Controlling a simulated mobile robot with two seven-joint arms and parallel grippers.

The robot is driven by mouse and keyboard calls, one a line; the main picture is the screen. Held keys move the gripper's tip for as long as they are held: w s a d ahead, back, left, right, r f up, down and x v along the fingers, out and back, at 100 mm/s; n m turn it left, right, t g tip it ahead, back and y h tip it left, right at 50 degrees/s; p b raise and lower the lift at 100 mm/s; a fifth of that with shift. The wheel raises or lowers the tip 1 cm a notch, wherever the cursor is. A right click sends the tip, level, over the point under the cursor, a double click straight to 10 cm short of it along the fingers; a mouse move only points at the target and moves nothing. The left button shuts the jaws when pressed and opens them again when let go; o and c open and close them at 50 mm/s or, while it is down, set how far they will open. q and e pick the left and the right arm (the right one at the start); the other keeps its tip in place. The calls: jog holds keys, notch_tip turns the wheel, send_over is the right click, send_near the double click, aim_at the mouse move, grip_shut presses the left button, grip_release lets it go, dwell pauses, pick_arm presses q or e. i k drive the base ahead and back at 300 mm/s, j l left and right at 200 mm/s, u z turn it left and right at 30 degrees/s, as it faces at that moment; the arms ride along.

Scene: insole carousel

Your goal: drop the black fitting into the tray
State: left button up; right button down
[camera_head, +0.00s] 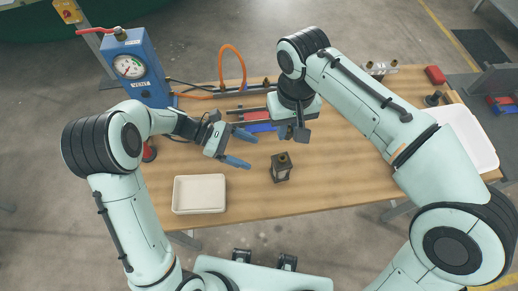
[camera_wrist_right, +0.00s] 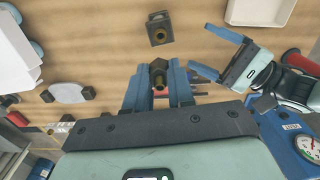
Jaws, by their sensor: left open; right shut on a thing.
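My right gripper (camera_head: 290,131) hangs above the middle of the table. In the right wrist view its blue fingers are shut on the black fitting (camera_wrist_right: 158,70), a small dark piece with a brass-coloured end. My left gripper (camera_head: 241,148) is open and empty, its blue fingers pointing right, just left of the right gripper. It also shows in the right wrist view (camera_wrist_right: 213,52). An empty cream tray (camera_head: 199,194) lies at the table's front left, below the left gripper in the picture. A larger white tray (camera_head: 470,138) lies at the right end, partly hidden by my right arm.
A dark block with a round brass-coloured top (camera_head: 282,170) stands on the table near both grippers. A blue gauge box (camera_head: 137,68) stands at the back left, with an orange hose (camera_head: 232,52) beside it. A red block (camera_head: 435,75) lies at the back right. The front middle is clear.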

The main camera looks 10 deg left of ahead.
aim_at(206, 196)
jog(key=k, duration=1)
